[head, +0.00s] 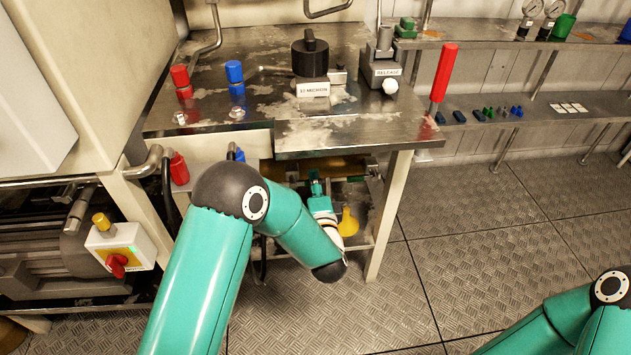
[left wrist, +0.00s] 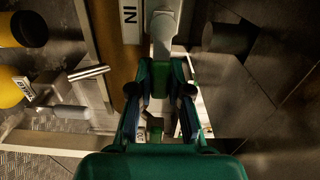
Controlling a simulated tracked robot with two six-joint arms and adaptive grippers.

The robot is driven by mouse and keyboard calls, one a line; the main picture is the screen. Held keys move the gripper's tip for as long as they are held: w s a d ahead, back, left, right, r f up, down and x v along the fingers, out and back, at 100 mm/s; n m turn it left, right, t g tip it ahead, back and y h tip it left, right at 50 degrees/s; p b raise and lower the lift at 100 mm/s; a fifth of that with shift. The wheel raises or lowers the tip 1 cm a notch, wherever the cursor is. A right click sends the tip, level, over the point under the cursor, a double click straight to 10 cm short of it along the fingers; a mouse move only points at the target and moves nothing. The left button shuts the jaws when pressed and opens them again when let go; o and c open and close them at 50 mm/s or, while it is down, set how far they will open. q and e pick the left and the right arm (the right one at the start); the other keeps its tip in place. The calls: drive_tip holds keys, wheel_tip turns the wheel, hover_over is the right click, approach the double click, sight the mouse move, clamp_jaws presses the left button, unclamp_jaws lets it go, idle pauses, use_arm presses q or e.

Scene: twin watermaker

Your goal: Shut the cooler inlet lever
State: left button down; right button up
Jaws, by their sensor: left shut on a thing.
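In the left wrist view, a pale grey lever (left wrist: 163,28) comes down from the top edge, beside a white label reading "IN" (left wrist: 130,22). I take it for the cooler inlet lever. My left gripper (left wrist: 161,78) has its green fingers on either side of the lever's lower end and is shut on it. In the head view, my left gripper (head: 316,180) is under the steel bench, partly hidden by the bench and my own arm. The lever cannot be made out there. My right gripper is outside both views; only part of that arm shows.
The steel bench top (head: 350,135) overhangs the left gripper, with a pale leg (head: 388,215) to its right. A yellow handle (head: 349,222) is close by. A dark cylinder (left wrist: 229,38) and a metal rod (left wrist: 88,72) flank the gripper. The floor at right is clear.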

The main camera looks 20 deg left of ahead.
use_arm(q)
drive_tip(key=c, duration=1.2)
unclamp_jaws()
drive_tip(key=shift+w+d+f, duration=0.15)
drive_tip(key=shift+w+d, duration=0.05)
drive_tip(key=shift+o, duration=0.6)
drive_tip(key=shift+s+a, duration=0.1)
drive_tip(key=v, duration=1.2)
drive_tip(key=shift+a, duration=0.1)
